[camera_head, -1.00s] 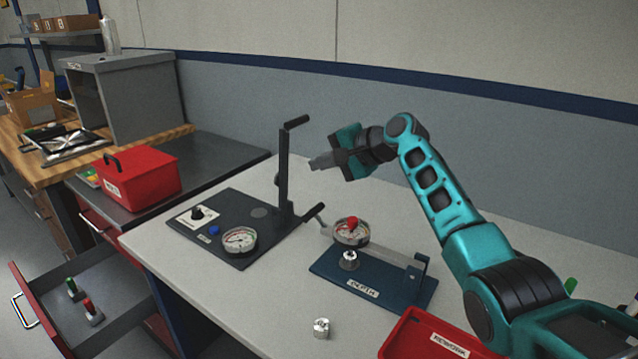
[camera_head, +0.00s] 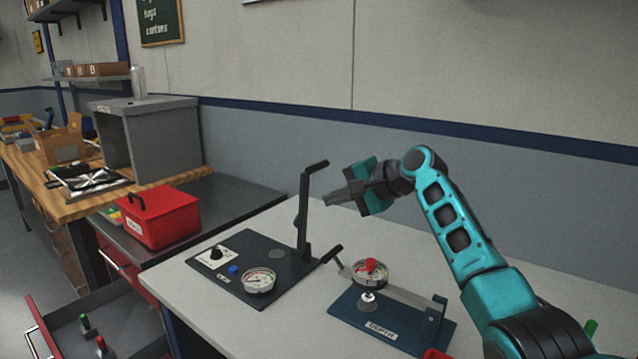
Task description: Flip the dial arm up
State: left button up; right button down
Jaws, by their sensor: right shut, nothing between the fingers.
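The dial arm (camera_head: 405,294) is a grey bar over a dark blue base plate (camera_head: 372,322) with a label. It lies low, close to level, hinged at a bracket (camera_head: 437,315) on the right. It carries a round dial gauge (camera_head: 370,273) with a red top, and a black handle (camera_head: 333,254) shows at its left end. A silver round part (camera_head: 367,299) is under the dial. My right gripper (camera_head: 328,199) is shut and empty, above and behind the handle, apart from it. My left gripper is out of view.
A black plate (camera_head: 235,281) with a gauge, knob and blue button stands left of the dial arm. Its tall black post (camera_head: 304,215) with a handle rises close to my right gripper. A red toolbox (camera_head: 160,217) is farther left. The light bench top (camera_head: 205,310) is clear in front.

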aim_at(377, 281)
jog(key=k+j, duration=0.7)
jog(key=j, duration=0.1)
